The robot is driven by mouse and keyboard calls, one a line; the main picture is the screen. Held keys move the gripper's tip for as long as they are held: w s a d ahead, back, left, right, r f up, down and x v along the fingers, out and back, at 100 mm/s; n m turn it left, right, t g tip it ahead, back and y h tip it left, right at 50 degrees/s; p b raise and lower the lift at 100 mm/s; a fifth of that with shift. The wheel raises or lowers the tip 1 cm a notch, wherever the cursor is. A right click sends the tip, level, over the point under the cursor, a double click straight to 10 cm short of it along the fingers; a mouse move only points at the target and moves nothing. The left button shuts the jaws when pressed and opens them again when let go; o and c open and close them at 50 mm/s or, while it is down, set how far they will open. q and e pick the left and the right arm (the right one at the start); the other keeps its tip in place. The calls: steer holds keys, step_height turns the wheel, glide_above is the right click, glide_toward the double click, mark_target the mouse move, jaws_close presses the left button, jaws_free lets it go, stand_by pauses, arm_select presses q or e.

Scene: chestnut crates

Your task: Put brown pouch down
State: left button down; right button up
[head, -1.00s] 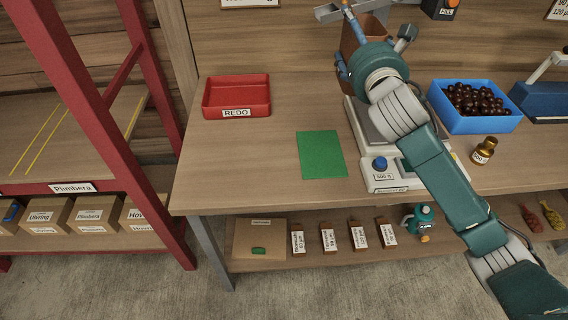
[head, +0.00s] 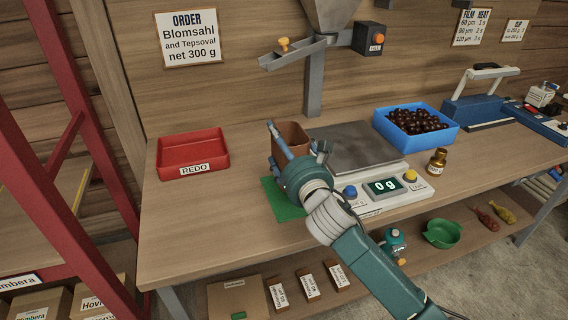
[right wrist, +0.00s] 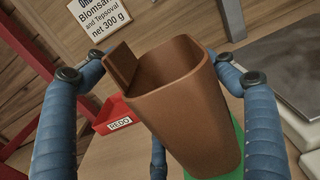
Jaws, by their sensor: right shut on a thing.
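The brown pouch (head: 293,135) is open at the top and looks empty in the right wrist view (right wrist: 185,110). My right gripper (head: 287,148) is shut on it, with blue fingers on either side. The pouch is roughly upright, at the green mat (head: 281,207), just left of the scale (head: 390,187). The gripper hides its lower part in the head view, so I cannot tell whether its base touches the mat. The mat also shows behind the pouch in the right wrist view (right wrist: 239,148). My left gripper is not in view.
The scale's display reads 0 g. A red REDO tray (head: 193,157) stands to the left, with bare table between. A blue bin (head: 441,142) of brown balls and a small amber bottle (head: 437,161) are to the right. A metal chute (head: 293,54) overhangs behind the pouch.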

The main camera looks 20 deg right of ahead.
step_height(320, 180, down, 5)
steer(key=shift+r+b, duration=0.1)
steer(key=shift+b, duration=0.3)
steer(key=shift+f, duration=0.25)
steer(key=shift+f, duration=0.1)
steer(key=o, duration=1.8)
steer(key=shift+f, duration=0.1)
steer(key=shift+o, duration=0.2)
